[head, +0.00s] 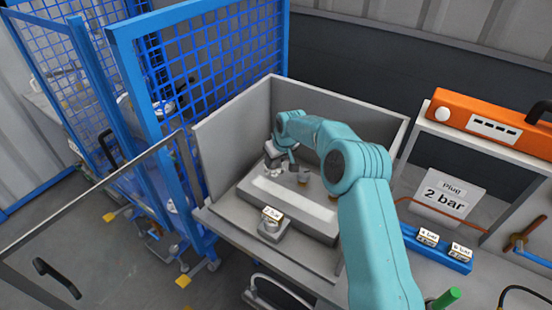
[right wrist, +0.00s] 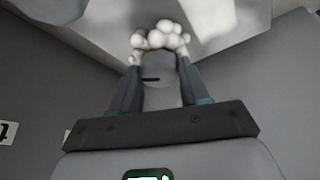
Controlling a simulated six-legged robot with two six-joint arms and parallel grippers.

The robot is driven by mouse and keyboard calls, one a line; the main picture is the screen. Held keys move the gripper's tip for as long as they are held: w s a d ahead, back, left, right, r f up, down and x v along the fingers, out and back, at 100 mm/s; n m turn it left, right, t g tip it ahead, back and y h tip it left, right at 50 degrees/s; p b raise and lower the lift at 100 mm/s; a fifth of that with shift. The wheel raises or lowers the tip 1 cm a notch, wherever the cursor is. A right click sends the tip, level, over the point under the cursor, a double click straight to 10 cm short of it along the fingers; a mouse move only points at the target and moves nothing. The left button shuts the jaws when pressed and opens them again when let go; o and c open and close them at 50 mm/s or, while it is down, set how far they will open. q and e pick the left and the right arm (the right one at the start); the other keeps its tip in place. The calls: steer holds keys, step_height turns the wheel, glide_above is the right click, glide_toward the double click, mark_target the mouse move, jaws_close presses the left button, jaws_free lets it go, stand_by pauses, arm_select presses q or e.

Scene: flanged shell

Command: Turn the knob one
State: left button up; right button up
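My right gripper (head: 283,158) reaches into an open grey box (head: 228,133), above a grey raised block with a pale strip (head: 292,196). In the right wrist view its two fingers (right wrist: 158,72) stand on either side of a rounded grey knob (right wrist: 157,70) with a short dark line on it. The fingers appear to touch the knob's sides. A cluster of white balls (right wrist: 165,36) sits right behind the knob. Which knob is number one cannot be read. My left gripper is not in view.
A small labelled part (head: 271,222) stands at the block's front. Small posts (head: 304,175) rise behind the strip. Blue mesh fencing (head: 205,60) is left.

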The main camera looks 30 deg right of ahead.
steer(key=shift+f+b, duration=0.1)
steer(key=shift+b, duration=0.25)
steer(key=shift+f+m+h+b, duration=0.15)
steer(key=shift+m+h+b, duration=0.15)
steer(key=shift+m+b, duration=0.7)
steer(key=shift+a+r+m+b, duration=0.1)
steer(key=shift+r+m+b, duration=0.1)
steer(key=shift+m+b, duration=0.25)
steer(key=shift+r+h, duration=0.1)
steer(key=shift+h, duration=0.2)
steer(key=o, duration=1.1)
steer(key=shift+c, duration=0.2)
steer(key=shift+s+r, duration=0.15)
steer(key=shift+r, duration=0.35)
steer(key=b+v, duration=0.2)
steer(key=v, duration=1.3)
steer(key=shift+r+b, duration=0.2)
steer(key=shift+b, duration=0.1)
